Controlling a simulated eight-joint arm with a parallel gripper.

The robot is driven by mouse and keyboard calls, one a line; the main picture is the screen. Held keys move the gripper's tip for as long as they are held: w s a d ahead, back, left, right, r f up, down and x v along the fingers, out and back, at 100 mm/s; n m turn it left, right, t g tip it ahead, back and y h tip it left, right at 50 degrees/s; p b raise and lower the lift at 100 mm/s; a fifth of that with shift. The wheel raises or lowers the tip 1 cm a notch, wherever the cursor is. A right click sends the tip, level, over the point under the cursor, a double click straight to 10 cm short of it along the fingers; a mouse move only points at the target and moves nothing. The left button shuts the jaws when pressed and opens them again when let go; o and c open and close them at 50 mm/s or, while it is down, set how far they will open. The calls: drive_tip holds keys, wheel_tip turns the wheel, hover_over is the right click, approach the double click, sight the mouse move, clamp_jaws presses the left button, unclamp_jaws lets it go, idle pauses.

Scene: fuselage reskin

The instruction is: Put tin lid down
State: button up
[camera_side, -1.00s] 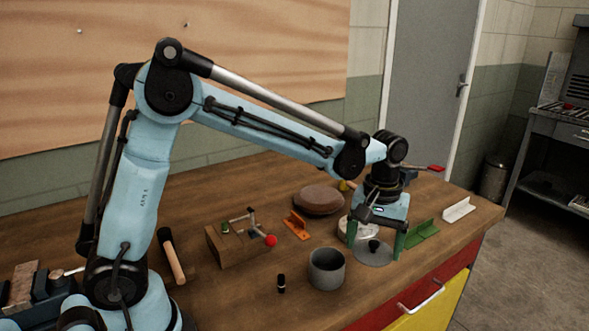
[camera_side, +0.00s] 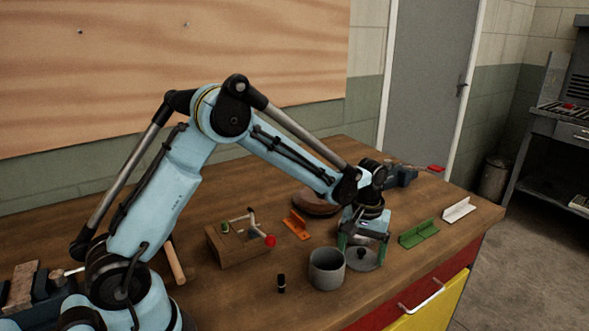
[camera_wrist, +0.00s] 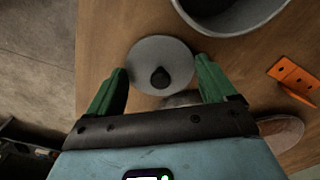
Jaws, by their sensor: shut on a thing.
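The tin lid (camera_side: 366,263) is a flat grey disc with a black knob, lying level just right of the open grey tin (camera_side: 327,268) in the side view. My gripper (camera_side: 362,250) points down over the lid. In the wrist view, the green fingers of my gripper (camera_wrist: 161,66) are wide apart, with their tips at opposite edges of the lid (camera_wrist: 145,52), so it is shut on the rim. The tin (camera_wrist: 232,18) shows beside the lid, apart from it. I cannot tell whether the lid touches the bench.
A green angle bracket (camera_side: 418,234) and a white one (camera_side: 459,209) lie to the right. An orange bracket (camera_side: 296,224) and a wooden block with a red-knobbed clamp (camera_side: 238,243) are to the left. A brown rounded thing (camera_side: 315,201) lies behind. The bench's front edge is close.

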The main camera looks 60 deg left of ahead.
sight(361, 250)
drive_tip(key=o, duration=0.8)
drive_tip(key=shift+f, duration=0.1)
wheel_tip(361, 250, up, 12)
drive_tip(key=s+m+t, duration=0.2)
drive_tip(key=s, duration=0.3)
drive_tip(key=s+r+m+t, duration=0.1)
drive_tip(key=s+m+t, duration=0.1)
drive_tip(key=s, duration=0.4)
drive_tip(key=s+m+t, duration=0.2)
drive_tip(key=s+t, duration=0.1)
drive_tip(key=s, duration=0.3)
drive_tip(key=shift+r+m, duration=0.35)
drive_tip(key=shift+m, duration=0.05)
drive_tip(key=shift+w+a, duration=0.1)
